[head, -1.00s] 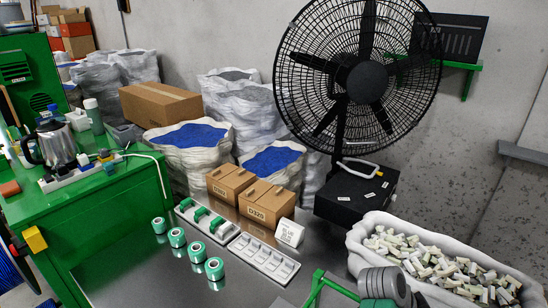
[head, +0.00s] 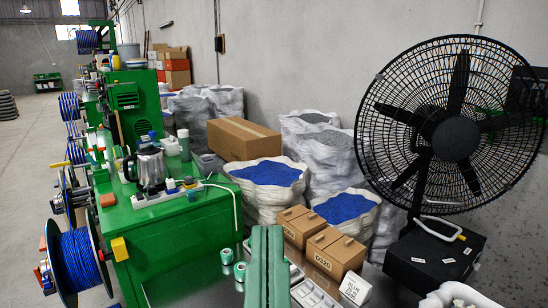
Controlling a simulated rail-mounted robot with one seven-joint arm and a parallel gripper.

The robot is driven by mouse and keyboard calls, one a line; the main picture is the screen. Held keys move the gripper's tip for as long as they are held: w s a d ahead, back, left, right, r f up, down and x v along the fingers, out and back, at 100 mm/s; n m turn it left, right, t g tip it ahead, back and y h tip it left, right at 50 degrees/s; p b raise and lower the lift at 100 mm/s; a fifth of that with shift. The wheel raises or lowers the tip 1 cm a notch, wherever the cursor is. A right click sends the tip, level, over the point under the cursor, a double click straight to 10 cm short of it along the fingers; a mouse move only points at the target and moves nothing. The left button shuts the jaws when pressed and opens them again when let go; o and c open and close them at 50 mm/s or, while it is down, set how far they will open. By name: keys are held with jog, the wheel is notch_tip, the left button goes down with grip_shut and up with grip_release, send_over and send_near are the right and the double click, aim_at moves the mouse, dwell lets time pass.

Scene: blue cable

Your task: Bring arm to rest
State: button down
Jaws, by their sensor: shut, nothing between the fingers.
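My gripper (head: 267,232) shows at the bottom centre of the head view as two long green fingers side by side, pointing away from me. The fingers are together and nothing shows between them. They stand in front of the metal table (head: 205,290) and hide part of the white tray (head: 315,296). The rest of my arm is below the picture edge. Two green-and-white tape rolls (head: 226,257) show just left of the fingers.
Cardboard boxes (head: 335,251) and a white label block (head: 355,289) stand right of my gripper. A large black fan (head: 455,138) rises at the right. A green bench (head: 180,240) with a kettle (head: 147,168) and a blue cable reel (head: 78,262) are at the left.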

notch_tip(320, 180, up, 35)
jog(key=p, duration=2.9)
jog(key=shift+w, duration=0.3)
jog(key=shift+f, duration=0.15)
